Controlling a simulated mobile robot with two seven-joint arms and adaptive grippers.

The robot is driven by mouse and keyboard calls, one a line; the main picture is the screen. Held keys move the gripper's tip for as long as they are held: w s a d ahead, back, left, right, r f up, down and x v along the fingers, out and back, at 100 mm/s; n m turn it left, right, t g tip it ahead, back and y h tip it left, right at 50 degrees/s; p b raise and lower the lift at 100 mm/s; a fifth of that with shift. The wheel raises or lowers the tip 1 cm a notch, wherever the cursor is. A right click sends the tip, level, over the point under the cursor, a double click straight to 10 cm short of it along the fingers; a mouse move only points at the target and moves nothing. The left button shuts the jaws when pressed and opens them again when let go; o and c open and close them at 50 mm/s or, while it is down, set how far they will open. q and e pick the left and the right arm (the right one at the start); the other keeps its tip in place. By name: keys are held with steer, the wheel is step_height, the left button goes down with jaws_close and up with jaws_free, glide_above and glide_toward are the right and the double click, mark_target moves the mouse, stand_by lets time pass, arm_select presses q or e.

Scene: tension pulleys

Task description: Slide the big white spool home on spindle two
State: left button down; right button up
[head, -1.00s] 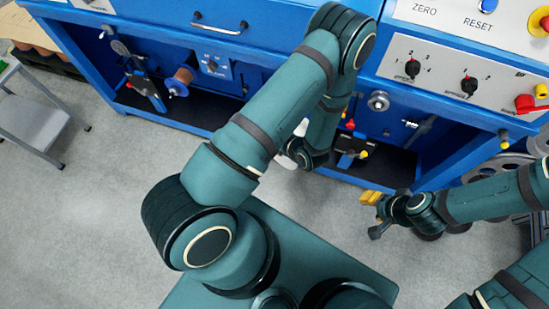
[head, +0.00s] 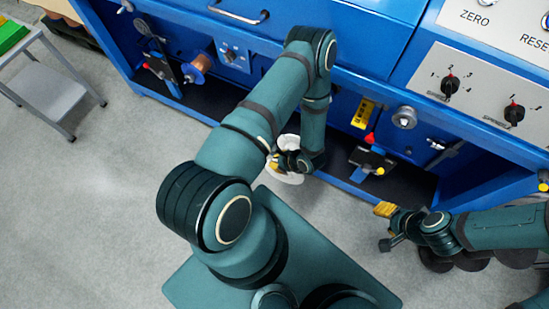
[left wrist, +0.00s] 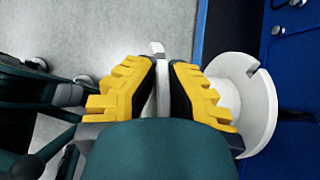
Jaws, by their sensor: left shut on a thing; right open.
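The big white spool (head: 291,178) is partly hidden behind my left arm in the head view, held in front of the blue machine. In the left wrist view its round white flange (left wrist: 262,92), with a notch in the rim, shows right of the fingers. The spool is apart from the machine's fittings. Which fitting is spindle two I cannot tell. My right gripper (head: 386,217) is open and empty at the lower right.
The blue machine (head: 350,42) runs across the top, with open lower bays. A round metal fitting (head: 404,117) and a red-tipped device (head: 371,157) are at the right.

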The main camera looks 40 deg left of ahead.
mark_target(293, 135)
arm_select(q)
steer(key=shift+w+a, duration=0.3)
steer(key=shift+w, duration=0.85)
steer(key=shift+w+a, duration=0.25)
steer(key=shift+w, duration=0.9)
steer(key=shift+w+a, duration=0.3)
steer(key=shift+w, duration=0.85)
steer(key=shift+s+d, duration=0.1)
steer(key=shift+s, duration=0.25)
steer(key=shift+m+t, duration=0.3)
steer(key=shift+t, duration=0.4)
steer(key=shift+w, duration=0.1)
steer(key=shift+w+a, duration=0.2)
steer(key=shift+w, duration=0.5)
steer(key=shift+w+a, duration=0.15)
steer(key=shift+w, duration=0.5)
steer(key=shift+w, duration=0.15)
steer(key=shift+w+a, duration=0.2)
steer(key=shift+w, duration=0.45)
steer(key=shift+w+a, duration=0.15)
steer(key=shift+w, duration=0.5)
steer(key=shift+w, duration=0.1)
